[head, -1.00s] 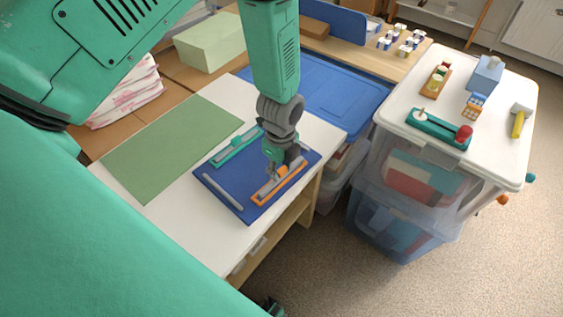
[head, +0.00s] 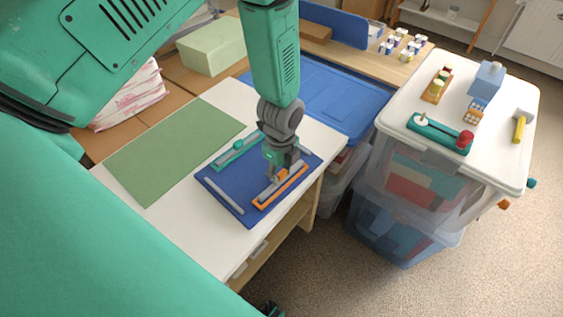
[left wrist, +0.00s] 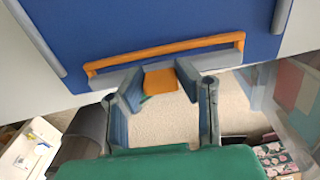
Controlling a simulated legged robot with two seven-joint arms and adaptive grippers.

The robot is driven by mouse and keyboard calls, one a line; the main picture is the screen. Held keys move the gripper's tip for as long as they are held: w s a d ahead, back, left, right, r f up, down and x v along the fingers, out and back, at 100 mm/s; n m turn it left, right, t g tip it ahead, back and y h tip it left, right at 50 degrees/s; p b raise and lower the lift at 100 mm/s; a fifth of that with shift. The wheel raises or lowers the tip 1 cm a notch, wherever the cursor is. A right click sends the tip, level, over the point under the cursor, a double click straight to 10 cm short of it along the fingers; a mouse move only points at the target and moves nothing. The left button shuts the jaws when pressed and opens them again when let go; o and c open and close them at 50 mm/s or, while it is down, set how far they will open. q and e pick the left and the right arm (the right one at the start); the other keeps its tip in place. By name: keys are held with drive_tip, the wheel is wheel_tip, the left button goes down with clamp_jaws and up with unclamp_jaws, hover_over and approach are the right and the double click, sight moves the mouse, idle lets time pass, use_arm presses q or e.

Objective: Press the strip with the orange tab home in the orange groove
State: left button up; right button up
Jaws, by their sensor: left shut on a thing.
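A blue board (head: 223,181) lies on the white table top and carries an orange groove frame (head: 263,204). A grey strip (head: 266,190) lies along the orange frame. In the left wrist view its orange tab (left wrist: 160,81) sits between the fingers of my left gripper (left wrist: 160,88), which is shut on it. There the grey strip (left wrist: 214,62) covers the near long side of the orange frame (left wrist: 165,48). I cannot tell whether the strip is fully down. My left gripper also shows in the head view (head: 276,178), pointing down.
A teal frame (head: 236,152) with its strip and a loose-looking grey bar (head: 224,195) are on the same board. A green mat (head: 172,150) lies left of it. A blue bin lid (head: 330,95) is behind. A white-lidded bin (head: 500,150) with toys stands right.

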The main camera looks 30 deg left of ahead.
sight(281, 171)
use_arm(q)
drive_tip(key=shift+p, duration=0.4)
idle(0.5)
drive_tip(key=shift+f+b, duration=0.5)
drive_tip(key=shift+f, duration=0.25)
drive_tip(key=o, duration=1.1)
drive_tip(key=shift+o, duration=0.2)
wheel_tip(281, 171, up, 12)
drive_tip(key=shift+f, duration=0.1)
